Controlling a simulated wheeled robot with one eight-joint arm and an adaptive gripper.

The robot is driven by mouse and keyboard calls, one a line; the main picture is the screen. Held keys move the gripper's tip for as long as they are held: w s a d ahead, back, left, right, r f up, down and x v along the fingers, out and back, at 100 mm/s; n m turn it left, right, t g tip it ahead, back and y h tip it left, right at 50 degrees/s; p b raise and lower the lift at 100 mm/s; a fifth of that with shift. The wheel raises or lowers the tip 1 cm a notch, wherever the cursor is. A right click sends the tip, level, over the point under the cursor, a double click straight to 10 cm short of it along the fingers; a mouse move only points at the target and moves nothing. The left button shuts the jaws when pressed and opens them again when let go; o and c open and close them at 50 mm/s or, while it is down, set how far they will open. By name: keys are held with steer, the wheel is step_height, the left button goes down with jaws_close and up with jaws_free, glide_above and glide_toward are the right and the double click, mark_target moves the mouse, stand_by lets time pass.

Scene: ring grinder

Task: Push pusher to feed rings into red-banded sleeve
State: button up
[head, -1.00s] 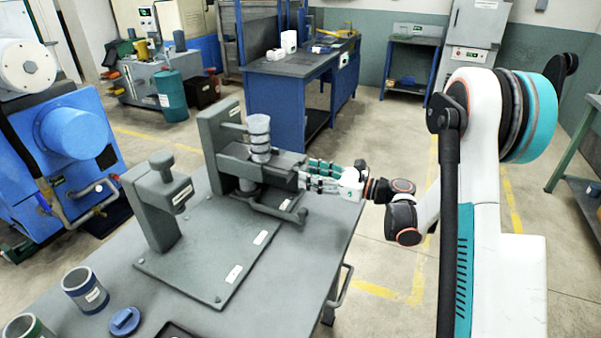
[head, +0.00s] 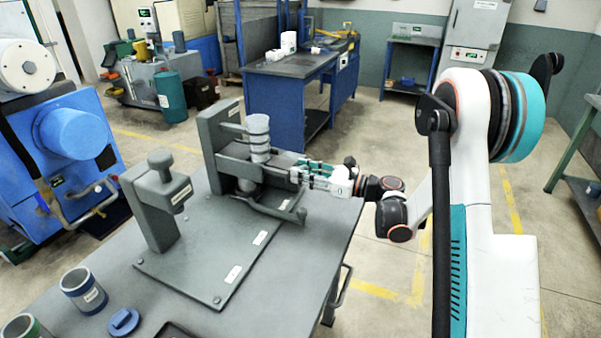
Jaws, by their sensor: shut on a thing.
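The grey fixture (head: 212,150) stands on the table with an upright stack of pale rings (head: 258,138) in its column. My gripper (head: 300,175) is at the fixture's right side, shut on the end of the pusher (head: 283,172). The pusher lies low and level, its left part running into the fixture below the ring stack. The gripper's fingers hide most of the held end. A grey cylinder (head: 247,185) shows under the fixture's ledge; no red band can be made out on it.
A grey post with a knob (head: 165,195) stands left of the fixture on the same base plate (head: 195,270). A blue-banded sleeve (head: 84,290), a green-banded sleeve (head: 25,328) and a blue cap (head: 124,321) are at the front left. The table's right edge is beneath my wrist.

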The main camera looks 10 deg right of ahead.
mark_target(285, 164)
steer(key=shift+a, duration=0.1)
steer(key=shift+b+x, duration=0.4)
steer(key=shift+x, duration=2.75)
steer(key=shift+b+v, duration=0.6)
steer(key=shift+v, duration=2.65)
steer(key=o, duration=1)
